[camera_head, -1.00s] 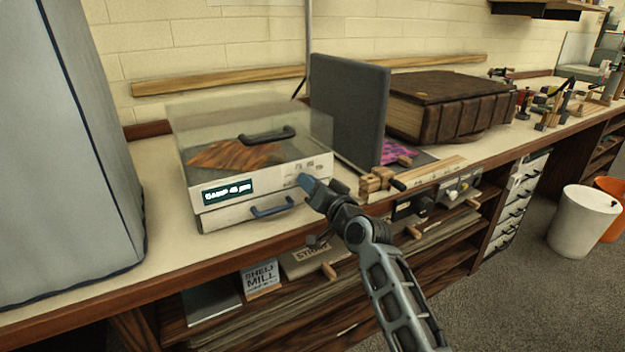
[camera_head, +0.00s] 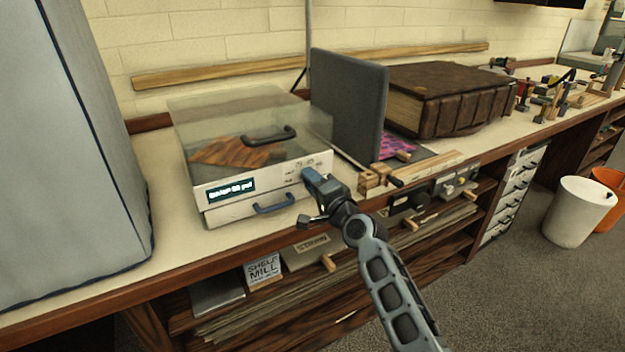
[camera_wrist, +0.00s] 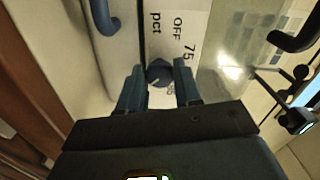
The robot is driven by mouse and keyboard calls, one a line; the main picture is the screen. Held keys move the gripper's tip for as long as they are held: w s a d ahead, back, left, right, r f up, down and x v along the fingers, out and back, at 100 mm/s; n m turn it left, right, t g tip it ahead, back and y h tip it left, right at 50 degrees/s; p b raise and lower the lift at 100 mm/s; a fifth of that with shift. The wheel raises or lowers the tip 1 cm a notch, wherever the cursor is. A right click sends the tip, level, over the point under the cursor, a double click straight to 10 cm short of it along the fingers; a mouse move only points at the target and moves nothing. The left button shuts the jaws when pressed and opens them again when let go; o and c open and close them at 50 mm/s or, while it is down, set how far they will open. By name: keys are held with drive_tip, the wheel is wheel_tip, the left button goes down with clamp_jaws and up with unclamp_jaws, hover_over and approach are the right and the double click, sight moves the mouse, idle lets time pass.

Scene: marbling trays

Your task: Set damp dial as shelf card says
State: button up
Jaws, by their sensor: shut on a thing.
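The white damp box (camera_head: 215,213) with a clear lid stands on the bench. Its small dark display (camera_head: 231,190) starts with "DAMP", and its digits are blurred. My gripper (camera_head: 312,182) is at the right of the box's front face and hides the dial in the head view. In the wrist view the round dark blue dial (camera_wrist: 159,72) sits between the two fingers of my gripper (camera_wrist: 160,80), which are shut on it. "OFF", "75" and "pct" are printed beside it. A card (camera_head: 263,270) reading "SHELF MILL" stands on the shelf below.
A blue handle (camera_head: 273,204) is on the box's lower front. A grey upright panel (camera_head: 347,112) and a big brown book (camera_head: 450,98) stand to the right. A tall grey covered block (camera_head: 65,150) is on the left. A white bin (camera_head: 578,212) stands on the floor.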

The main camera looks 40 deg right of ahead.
idle(0.4)
drive_tip(key=o, duration=1)
drive_tip(key=shift+o, duration=0.2)
drive_tip(key=v, duration=0.8)
